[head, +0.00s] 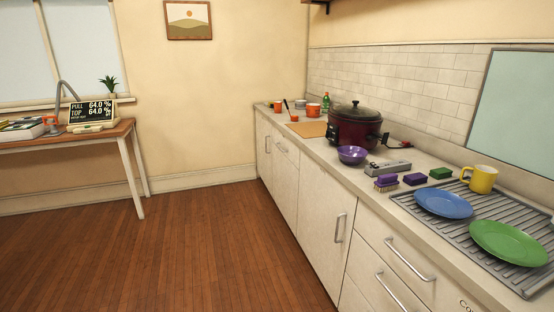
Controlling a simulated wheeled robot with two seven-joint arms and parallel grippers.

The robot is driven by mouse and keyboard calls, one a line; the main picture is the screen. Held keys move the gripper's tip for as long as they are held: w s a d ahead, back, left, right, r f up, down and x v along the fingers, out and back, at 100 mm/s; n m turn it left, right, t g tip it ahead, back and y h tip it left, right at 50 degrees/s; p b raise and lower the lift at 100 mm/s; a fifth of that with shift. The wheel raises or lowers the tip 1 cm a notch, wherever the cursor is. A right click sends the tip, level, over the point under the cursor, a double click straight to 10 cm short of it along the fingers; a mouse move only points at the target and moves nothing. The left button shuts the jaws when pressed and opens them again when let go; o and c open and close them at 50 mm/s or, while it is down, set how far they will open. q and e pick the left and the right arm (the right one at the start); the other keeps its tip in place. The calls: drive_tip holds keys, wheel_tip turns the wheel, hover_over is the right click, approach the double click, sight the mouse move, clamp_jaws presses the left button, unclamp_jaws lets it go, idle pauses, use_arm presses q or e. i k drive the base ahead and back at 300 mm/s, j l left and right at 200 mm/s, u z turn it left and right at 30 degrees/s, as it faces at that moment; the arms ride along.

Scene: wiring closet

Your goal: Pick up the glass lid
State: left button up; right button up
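A dark glass lid (355,110) with a knob on top sits on a dark red slow cooker (352,131) on the counter, against the tiled wall. The lid appears to lie flat on the cooker's rim. Neither of my grippers shows in the head view, so their state and distance from the lid are hidden.
The counter (327,157) runs along the right wall. A purple bowl (352,154), a grey power strip (388,168), sponges, a yellow mug (480,179) and a drying rack with blue (443,203) and green plates (508,242) stand nearer. The wooden floor (200,250) is clear.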

sight(354, 110)
drive_tip(key=i+j+z, duration=0.2)
drive_tip(key=i, duration=0.45)
drive_tip(key=i+z, duration=0.15)
drive_tip(key=i, duration=0.55)
drive_tip(key=i+j+z, duration=0.15)
drive_tip(key=i+z, duration=0.15)
drive_tip(key=z, duration=0.15)
drive_tip(key=i+j+z, duration=0.2)
drive_tip(key=z, duration=0.25)
drive_tip(key=i+j+z, duration=0.25)
drive_tip(key=z, duration=0.2)
drive_tip(key=i+j+z, duration=0.15)
drive_tip(key=j+z, duration=0.35)
